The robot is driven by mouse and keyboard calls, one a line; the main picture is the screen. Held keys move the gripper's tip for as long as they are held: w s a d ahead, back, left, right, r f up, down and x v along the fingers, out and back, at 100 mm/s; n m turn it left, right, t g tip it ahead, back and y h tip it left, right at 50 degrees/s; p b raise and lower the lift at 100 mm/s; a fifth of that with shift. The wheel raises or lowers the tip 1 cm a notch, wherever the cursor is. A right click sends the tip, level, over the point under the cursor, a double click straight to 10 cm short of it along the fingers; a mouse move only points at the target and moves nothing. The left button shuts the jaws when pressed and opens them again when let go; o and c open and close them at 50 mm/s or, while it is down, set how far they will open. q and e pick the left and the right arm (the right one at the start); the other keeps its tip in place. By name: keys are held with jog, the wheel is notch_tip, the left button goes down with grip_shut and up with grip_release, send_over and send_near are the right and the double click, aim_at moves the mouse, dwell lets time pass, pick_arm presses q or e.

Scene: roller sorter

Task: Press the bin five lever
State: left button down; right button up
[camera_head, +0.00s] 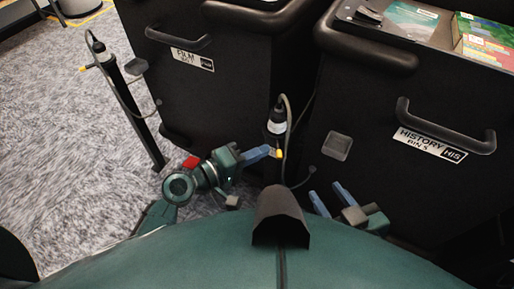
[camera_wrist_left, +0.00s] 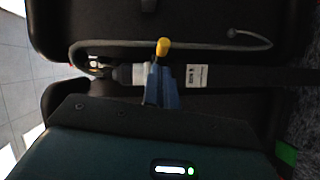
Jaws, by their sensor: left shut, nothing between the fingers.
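The bin labelled HISTORY BIN 5 (camera_head: 433,142) stands at the right. A black post (camera_head: 277,128) just left of it carries a small yellow-tipped lever (camera_head: 279,154). The lever's yellow tip also shows in the left wrist view (camera_wrist_left: 162,47). My left gripper (camera_head: 268,152) has its blue fingers shut and empty, right at the lever. In the left wrist view the fingers (camera_wrist_left: 161,72) end close to the yellow tip; I cannot tell whether they touch it. My right gripper (camera_head: 331,197) is open and empty, low in front of bin five.
The FILM bin (camera_head: 225,95) stands left of bin five, with its own post and yellow lever (camera_head: 84,68) further left. Bin five holds books (camera_head: 483,42). A cable curves around the nearer post. Patterned carpet (camera_head: 70,150) lies free at the left.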

pick_arm(q)
jog(key=shift+s+d, duration=0.4)
jog(key=shift+d, duration=0.4)
pick_arm(e)
jog(key=shift+d, duration=0.25)
pick_arm(q)
jog(key=shift+d, duration=0.2)
jog(key=shift+a, duration=0.1)
pick_arm(e)
jog(key=shift+s+a, duration=0.1)
jog(key=shift+a, duration=0.05)
